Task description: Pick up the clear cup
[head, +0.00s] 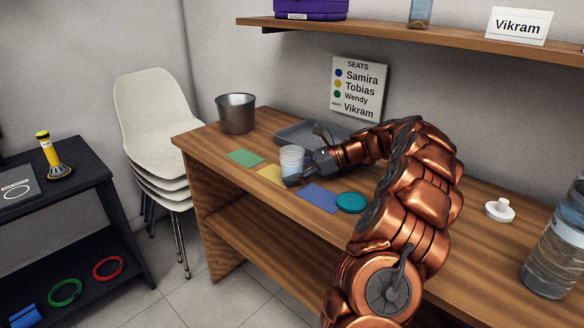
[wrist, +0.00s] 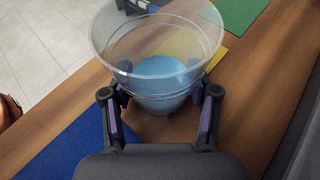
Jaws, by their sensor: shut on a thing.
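The clear cup (head: 291,160) stands upright on the wooden table (head: 225,150), by the yellow mat, with something light blue in its lower part. In the wrist view the clear cup (wrist: 157,50) is between the two fingers of my gripper (wrist: 160,108), with a finger against each side. My gripper (head: 300,172) is shut on the cup, low on its wall. I cannot tell whether the cup's base is touching the table.
Green (head: 244,158), yellow (head: 270,174) and blue (head: 319,196) mats lie along the table. A grey tray (head: 297,131) is behind the cup and a metal bucket (head: 237,114) at the far left. A teal disc (head: 351,202) lies right of the blue mat. A shelf (head: 420,35) hangs above.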

